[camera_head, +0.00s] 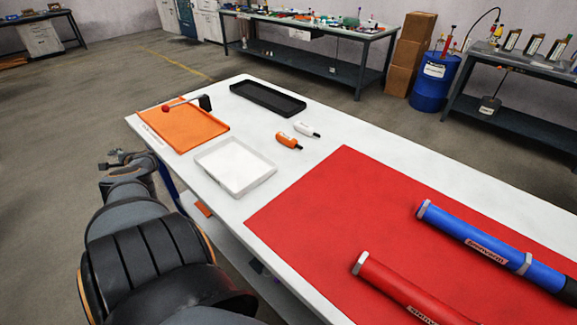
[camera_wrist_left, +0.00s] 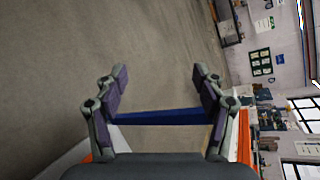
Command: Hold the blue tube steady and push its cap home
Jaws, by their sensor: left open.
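The blue tube (camera_head: 470,235) lies on the red mat (camera_head: 330,215) at the right of the head view. It has a silver fitting at its upper-left end, a silver ring further along and a black part at the right edge, where the view cuts it off. I cannot tell which part is its cap or how far it is seated. My left gripper (camera_head: 112,160) is beside the table's left edge, far from the tube. Its fingers are spread and empty in the left wrist view (camera_wrist_left: 160,75). My right gripper is not in view.
A red tube (camera_head: 395,287) lies nearer on the mat. Orange (camera_head: 185,125), white (camera_head: 235,168) and black (camera_head: 267,98) trays stand on the white table. Orange (camera_head: 289,141) and white (camera_head: 307,129) small bottles lie between the trays and mat.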

